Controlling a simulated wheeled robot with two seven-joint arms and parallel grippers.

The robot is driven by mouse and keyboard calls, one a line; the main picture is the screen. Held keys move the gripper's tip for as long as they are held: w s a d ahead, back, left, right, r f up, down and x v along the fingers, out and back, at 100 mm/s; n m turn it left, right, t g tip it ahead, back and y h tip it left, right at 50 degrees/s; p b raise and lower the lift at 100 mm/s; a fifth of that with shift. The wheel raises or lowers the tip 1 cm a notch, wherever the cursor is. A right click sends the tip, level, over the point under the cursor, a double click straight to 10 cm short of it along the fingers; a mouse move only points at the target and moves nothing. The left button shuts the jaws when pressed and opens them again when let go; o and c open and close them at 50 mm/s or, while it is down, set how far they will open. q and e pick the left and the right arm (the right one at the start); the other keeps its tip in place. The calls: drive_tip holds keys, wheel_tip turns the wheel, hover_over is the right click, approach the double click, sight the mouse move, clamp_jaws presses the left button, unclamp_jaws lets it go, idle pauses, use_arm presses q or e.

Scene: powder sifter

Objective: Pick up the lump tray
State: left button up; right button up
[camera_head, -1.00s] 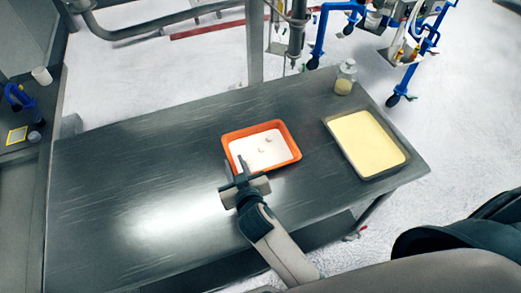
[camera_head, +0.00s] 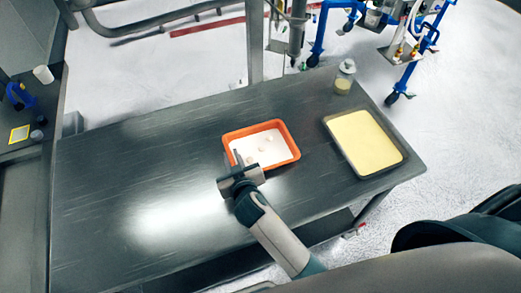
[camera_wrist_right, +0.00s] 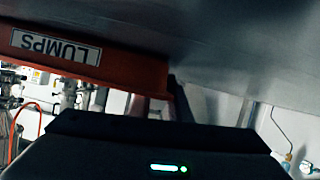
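The lump tray (camera_head: 292,137) is a shallow orange tray holding white powder with a few pale lumps, resting on the metal table. In the right wrist view its orange wall (camera_wrist_right: 125,70) fills the upper left, with an upside-down "LUMPS" label. My right gripper (camera_head: 234,157) is at the tray's near left corner, its fingers apart at the rim and partly blending with the wall. Contact with the rim is unclear. In the right wrist view a dark finger shows beside the tray's end, and my gripper body covers the bottom. My left gripper is out of view.
A grey tray of yellow powder (camera_head: 403,158) lies to the right on the table (camera_head: 110,180). A lidded glass jar (camera_head: 344,80) stands at the back right. The table's left half is clear. A side counter (camera_head: 45,100) with small items is at far left.

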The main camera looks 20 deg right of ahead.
clamp_jaws()
drive_tip(key=shift+r, duration=0.2)
drive_tip(key=shift+r, duration=0.25)
wheel_tip(320, 180, up, 3)
drive_tip(key=shift+w+r+b, duration=0.1)
drive_tip(key=shift+b, duration=0.65)
drive_tip(key=s+d+r+b, duration=0.2)
drive_tip(key=s+d+r, duration=0.5)
drive_tip(key=s+d, duration=0.1)
drive_tip(key=shift+s+b, duration=0.25)
drive_tip(key=shift+b, duration=0.1)
drive_tip(key=shift+d, duration=0.1)
